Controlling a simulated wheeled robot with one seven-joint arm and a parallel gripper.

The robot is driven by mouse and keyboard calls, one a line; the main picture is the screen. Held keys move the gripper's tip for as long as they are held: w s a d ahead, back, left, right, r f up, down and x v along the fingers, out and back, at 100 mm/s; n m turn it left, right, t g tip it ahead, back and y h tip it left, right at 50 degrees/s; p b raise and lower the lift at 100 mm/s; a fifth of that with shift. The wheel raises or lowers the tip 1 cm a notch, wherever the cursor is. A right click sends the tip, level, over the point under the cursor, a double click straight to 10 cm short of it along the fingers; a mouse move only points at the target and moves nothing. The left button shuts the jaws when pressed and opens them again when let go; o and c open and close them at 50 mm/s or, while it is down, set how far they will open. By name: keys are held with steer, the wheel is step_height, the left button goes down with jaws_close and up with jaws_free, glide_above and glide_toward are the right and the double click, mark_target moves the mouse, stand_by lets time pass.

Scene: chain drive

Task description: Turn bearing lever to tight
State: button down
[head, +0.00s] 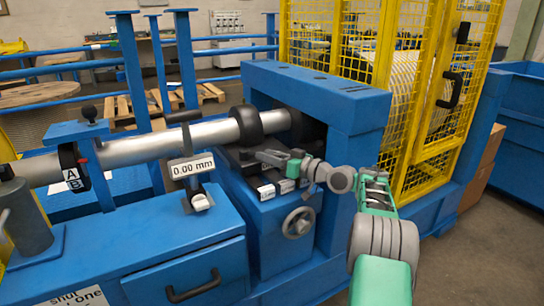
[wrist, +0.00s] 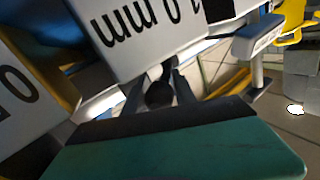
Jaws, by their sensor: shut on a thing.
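My gripper (head: 268,157) reaches in from the right, above the blue bearing block (head: 262,228) under the shaft's right end. In the wrist view my gripper (wrist: 160,88) has its fingers on both sides of a small dark round knob (wrist: 159,94), shut on it. The knob appears to be the end of the bearing lever; the rest of the lever is hidden, and I cannot read its position. A white label with mm lettering (wrist: 150,35) shows close up and upside down in the wrist view.
A steel shaft (head: 160,142) with a black collar (head: 246,125) runs above the block. A blue frame (head: 335,95) stands close behind my gripper. A display (head: 192,166) reads 0.00 mm. A handwheel (head: 298,222) is below; a yellow cage (head: 415,90) stands right.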

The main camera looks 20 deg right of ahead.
steer(key=shift+w+d+r, duration=0.1)
steer(key=shift+r, duration=0.05)
steer(key=c, duration=1)
jaws_free()
steer(key=shift+c, duration=0.2)
steer(key=p+v, duration=0.2)
steer(key=v, duration=0.5)
steer(key=shift+s+d, duration=0.15)
steer(key=shift+s, duration=0.2)
steer(key=shift+c, duration=0.2)
